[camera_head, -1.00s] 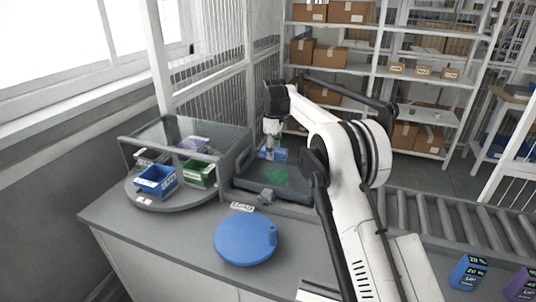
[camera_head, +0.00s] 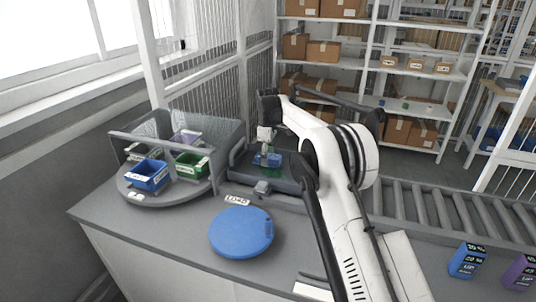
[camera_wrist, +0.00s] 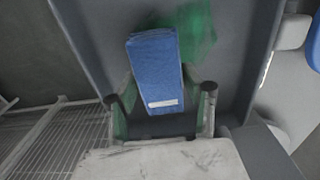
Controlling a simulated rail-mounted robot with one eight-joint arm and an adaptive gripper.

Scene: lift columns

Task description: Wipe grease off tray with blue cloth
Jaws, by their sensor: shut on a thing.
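The dark grey tray (camera_head: 285,186) stands on the counter behind the blue round lid-like disc. My gripper (camera_head: 267,153) is over the tray, pointing down. It is shut on the blue cloth (camera_head: 262,160), a folded block with a white label. In the wrist view the cloth (camera_wrist: 155,70) sits between the two fingers of my gripper (camera_wrist: 160,100). A green grease patch (camera_wrist: 200,30) shows on the tray floor (camera_wrist: 235,70) beside and beyond the cloth; the cloth covers part of it. Green also shows by both fingers. I cannot tell whether the cloth touches the tray.
A turntable (camera_head: 135,192) with a clear guard holds a blue bin (camera_head: 148,176), a green bin (camera_head: 190,166) and a purple one at the left. The blue disc (camera_head: 240,232) lies in front. A roller conveyor (camera_head: 450,215) runs right, with blue and purple boxes near it.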

